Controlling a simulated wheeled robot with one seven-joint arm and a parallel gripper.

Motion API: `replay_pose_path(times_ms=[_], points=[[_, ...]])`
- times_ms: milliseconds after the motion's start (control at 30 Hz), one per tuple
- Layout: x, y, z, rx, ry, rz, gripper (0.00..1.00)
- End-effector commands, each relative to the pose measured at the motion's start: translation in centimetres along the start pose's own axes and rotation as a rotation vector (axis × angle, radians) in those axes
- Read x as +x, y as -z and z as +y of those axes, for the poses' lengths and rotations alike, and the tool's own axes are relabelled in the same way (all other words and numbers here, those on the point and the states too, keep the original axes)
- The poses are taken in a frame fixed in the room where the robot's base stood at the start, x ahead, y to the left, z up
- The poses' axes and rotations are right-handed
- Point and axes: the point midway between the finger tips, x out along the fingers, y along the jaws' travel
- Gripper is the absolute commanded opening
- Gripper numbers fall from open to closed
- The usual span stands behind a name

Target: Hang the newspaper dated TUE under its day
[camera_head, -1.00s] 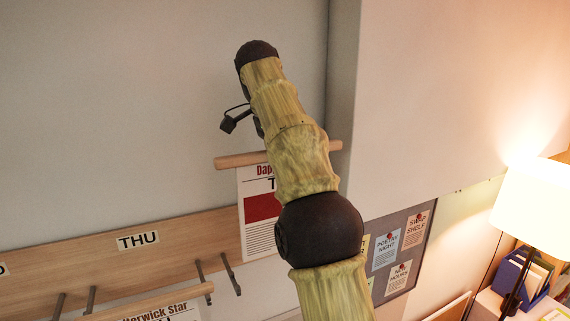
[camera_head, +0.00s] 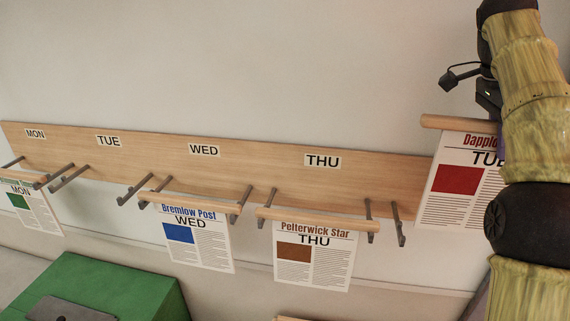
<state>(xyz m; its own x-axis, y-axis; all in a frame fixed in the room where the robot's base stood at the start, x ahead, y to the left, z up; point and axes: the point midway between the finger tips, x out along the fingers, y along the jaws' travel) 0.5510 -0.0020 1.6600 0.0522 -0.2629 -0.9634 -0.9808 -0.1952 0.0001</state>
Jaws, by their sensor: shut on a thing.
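The newspaper dated TUE (camera_head: 452,200) hangs from a wooden rod (camera_head: 445,122) at the right, in front of the board's right end. It has a red picture block, and my arm covers its right part. My gripper (camera_head: 490,98) is shut on it near the rod; the fingertips are mostly hidden behind my arm. The wooden board (camera_head: 260,160) carries day labels. The TUE label (camera_head: 108,141) is left of centre, with a pair of dark pegs (camera_head: 68,178) below it that hold no newspaper.
The MON newspaper (camera_head: 30,208), WED newspaper (camera_head: 200,248) and THU newspaper (camera_head: 325,265) hang on pegs under their labels. Another dark peg (camera_head: 398,225) sticks out right of THU. A green box-like thing (camera_head: 120,280) stands at lower left. The wall above the board is clear.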

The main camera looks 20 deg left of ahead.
Motion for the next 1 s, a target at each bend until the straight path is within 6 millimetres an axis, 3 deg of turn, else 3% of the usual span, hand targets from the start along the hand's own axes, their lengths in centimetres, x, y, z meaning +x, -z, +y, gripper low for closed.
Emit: replay_pose_path(times_ms=[33, 100, 500, 633, 1000], points=[[2.3, -0.6, 0.0, 0.000, 0.000, 0.000, 0.00], [3.8, -1.1, 0.0, 0.000, 0.000, 0.000, 0.00], [11.7, -3.2, 0.0, 0.000, 0.001, 0.000, 0.00], [12.6, -3.5, 0.0, 0.001, 0.001, 0.000, 0.00], [12.4, -3.4, 0.0, 0.000, 0.001, 0.000, 0.00]])
